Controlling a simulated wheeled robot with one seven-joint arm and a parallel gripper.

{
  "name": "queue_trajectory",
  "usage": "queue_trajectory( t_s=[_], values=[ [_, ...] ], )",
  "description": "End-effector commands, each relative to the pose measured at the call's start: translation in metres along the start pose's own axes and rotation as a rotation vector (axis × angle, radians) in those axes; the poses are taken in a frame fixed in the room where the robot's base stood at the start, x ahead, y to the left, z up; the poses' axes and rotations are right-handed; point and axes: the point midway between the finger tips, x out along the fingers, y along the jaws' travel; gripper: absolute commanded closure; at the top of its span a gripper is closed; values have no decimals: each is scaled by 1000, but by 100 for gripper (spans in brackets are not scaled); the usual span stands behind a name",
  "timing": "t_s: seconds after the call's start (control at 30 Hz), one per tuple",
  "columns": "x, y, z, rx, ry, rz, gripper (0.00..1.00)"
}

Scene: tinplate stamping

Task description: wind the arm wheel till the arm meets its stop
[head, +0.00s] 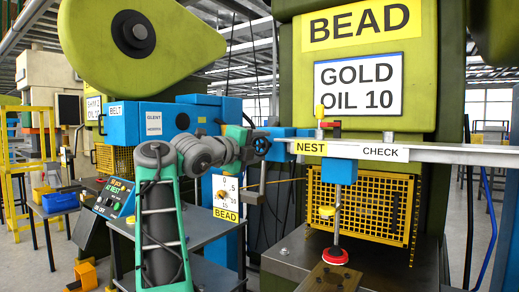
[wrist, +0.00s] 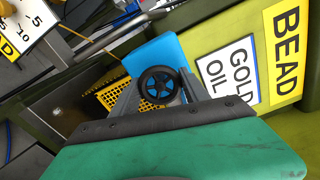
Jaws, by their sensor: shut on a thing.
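In the wrist view the wheel (wrist: 160,86) sits between the fingers of my gripper (wrist: 161,92). My gripper (head: 252,148) reaches it from the left in the head view and is shut on it. A blue block (head: 340,171) hangs on the arm with a rod down to a red disc (head: 335,257). I cannot make out the stop or whether the arm touches it.
A graduated BEAD plate (head: 227,198) stands below my gripper. A yellow mesh guard (head: 375,208) is behind the rod, on the green press (head: 440,60). A control box (head: 115,198) is at left. Blue cabinets (head: 150,122) stand behind my arm. Open floor shows at far left.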

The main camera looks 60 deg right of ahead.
Motion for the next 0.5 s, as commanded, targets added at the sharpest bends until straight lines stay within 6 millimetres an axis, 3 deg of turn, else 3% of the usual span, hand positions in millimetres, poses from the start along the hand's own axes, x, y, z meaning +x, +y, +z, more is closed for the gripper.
queue_trajectory(
  t_s=[0.5],
  values=[
    [0,2,0,36,2,3,87]
  ],
)
